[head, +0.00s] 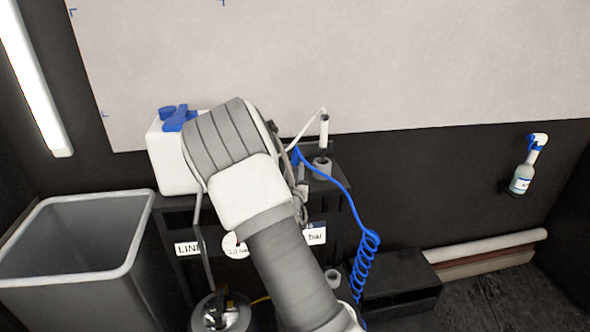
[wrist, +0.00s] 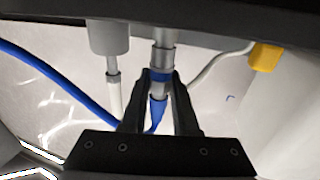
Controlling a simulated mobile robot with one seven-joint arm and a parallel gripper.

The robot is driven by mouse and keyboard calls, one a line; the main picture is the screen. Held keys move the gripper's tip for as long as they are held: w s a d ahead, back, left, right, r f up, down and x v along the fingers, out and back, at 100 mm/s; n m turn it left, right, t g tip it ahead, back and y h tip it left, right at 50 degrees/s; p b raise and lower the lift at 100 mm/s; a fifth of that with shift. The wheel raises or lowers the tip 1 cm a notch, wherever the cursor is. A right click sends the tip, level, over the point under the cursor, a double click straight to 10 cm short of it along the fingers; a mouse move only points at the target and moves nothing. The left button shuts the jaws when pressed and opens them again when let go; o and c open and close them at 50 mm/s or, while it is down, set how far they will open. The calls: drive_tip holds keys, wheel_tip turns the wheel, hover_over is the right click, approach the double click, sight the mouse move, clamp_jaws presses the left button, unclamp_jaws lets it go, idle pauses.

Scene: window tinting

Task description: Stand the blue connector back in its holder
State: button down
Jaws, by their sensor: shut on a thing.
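In the wrist view my gripper (wrist: 159,76) is shut on the blue connector (wrist: 157,105), with one black finger on each side of it. A blue band and a metal neck show between and beyond the fingertips. The neck lines up with a grey holder (wrist: 168,32) at the top of the picture. They meet or overlap there; I cannot tell how deep the neck sits. In the head view my arm hides the gripper and most of the connector. The blue hose (head: 335,184) emerges at the right of my wrist.
A white wand (head: 323,130) stands in a grey cup (head: 322,168) close beside the holder. A white tank (head: 170,160) with blue caps is left of my wrist. The coiled hose (head: 365,265) hangs at right. A grey bin (head: 75,235) stands left; a spray bottle (head: 523,175) hangs right.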

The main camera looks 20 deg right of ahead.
drive_tip(key=shift+f, duration=0.15)
drive_tip(key=c, duration=0.7)
unclamp_jaws()
